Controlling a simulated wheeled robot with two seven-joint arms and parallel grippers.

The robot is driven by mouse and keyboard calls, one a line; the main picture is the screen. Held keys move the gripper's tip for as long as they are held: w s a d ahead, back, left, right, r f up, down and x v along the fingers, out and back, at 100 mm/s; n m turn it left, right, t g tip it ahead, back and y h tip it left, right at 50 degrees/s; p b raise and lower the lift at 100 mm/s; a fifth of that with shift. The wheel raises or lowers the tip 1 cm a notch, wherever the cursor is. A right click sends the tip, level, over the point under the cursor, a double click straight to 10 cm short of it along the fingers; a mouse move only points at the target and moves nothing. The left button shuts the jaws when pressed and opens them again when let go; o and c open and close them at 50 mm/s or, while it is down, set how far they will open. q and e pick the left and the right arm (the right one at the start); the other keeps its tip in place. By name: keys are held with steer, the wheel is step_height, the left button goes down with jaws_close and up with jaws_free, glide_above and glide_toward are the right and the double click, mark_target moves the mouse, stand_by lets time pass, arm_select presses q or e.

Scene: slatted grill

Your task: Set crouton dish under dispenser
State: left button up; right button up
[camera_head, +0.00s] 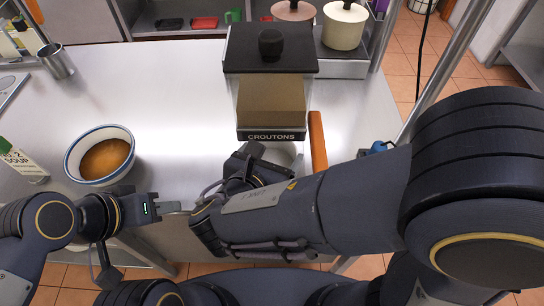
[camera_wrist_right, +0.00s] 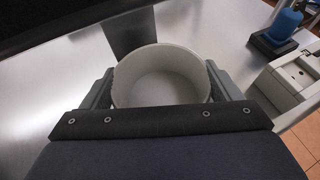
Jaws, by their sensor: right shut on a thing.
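The crouton dispenser (camera_head: 270,100) stands on the steel counter, with a black lid and a "CROUTONS" label on its front. A small round off-white dish (camera_wrist_right: 160,82) is upright and empty between the fingers of my right gripper (camera_wrist_right: 158,88), which is shut on it. In the head view only part of the dish (camera_head: 283,153) shows, at the foot of the dispenser's front, mostly hidden by the right gripper (camera_head: 258,160). My left gripper (camera_head: 165,208) is at the counter's front edge, away from the dish; the gap between its fingers is not clear.
A white bowl of soup (camera_head: 68,158) with a blue rim and a soup carton (camera_head: 22,160) stand at the left. A metal cup (camera_head: 56,62) is behind them. An orange-brown bar (camera_head: 318,140) stands right of the dispenser. Pots (camera_head: 343,27) sit at the back.

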steer(key=shift+a+f, duration=0.1)
steer(key=shift+f, duration=0.55)
steer(key=shift+f, duration=0.15)
steer(key=o, duration=1)
steer(key=shift+r, duration=0.3)
steer(key=v, duration=1.2)
steer(key=shift+s+f, duration=0.1)
